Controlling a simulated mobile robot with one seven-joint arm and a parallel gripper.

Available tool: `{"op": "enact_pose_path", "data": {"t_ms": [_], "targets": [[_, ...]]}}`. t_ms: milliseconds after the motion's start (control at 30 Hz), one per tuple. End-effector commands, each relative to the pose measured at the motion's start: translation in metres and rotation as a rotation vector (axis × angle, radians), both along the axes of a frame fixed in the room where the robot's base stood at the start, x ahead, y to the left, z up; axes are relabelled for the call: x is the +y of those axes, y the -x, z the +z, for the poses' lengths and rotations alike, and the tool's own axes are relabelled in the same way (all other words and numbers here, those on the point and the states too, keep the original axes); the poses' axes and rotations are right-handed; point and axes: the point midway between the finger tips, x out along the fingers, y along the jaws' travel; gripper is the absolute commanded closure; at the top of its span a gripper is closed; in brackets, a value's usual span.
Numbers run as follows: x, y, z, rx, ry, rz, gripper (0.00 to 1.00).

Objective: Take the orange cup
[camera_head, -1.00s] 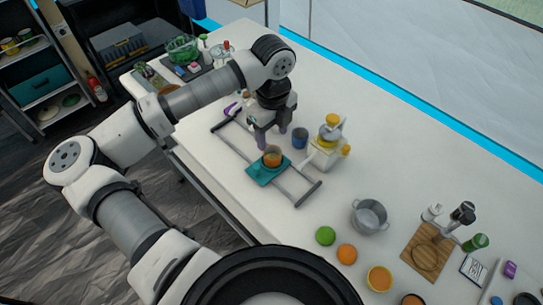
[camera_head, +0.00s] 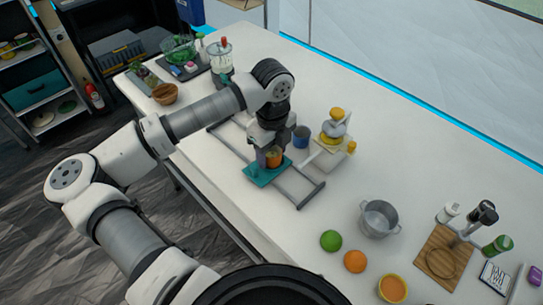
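The orange cup (camera_head: 274,159) stands on a teal board (camera_head: 256,176) that lies across grey rails on the white table. My gripper (camera_head: 271,153) points down at the cup, with its fingers low beside it. One finger covers the cup's left part. The other side is partly hidden, so I cannot tell whether the fingers touch the cup or have closed on it.
A blue cup (camera_head: 301,137) stands close to the right of my gripper. A yellow-and-white juicer (camera_head: 332,137) is just beyond it. A metal pot (camera_head: 379,219), a green fruit (camera_head: 330,240), an orange fruit (camera_head: 355,261) and an orange bowl (camera_head: 393,289) are nearer.

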Motion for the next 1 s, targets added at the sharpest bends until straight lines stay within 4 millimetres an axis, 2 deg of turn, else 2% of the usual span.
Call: {"op": "enact_pose_path", "data": {"t_ms": [33,133,167,367,1000], "targets": [[0.000,0.000,0.000,0.000,0.000,0.000,0.54],[0.000,0.000,0.000,0.000,0.000,0.000,0.67],[0.000,0.000,0.000,0.000,0.000,0.000,0.68],[0.000,0.000,0.008,-0.001,-0.001,0.000,0.68],[0.000,0.000,0.070,-0.002,-0.001,0.000,0.68]]}}
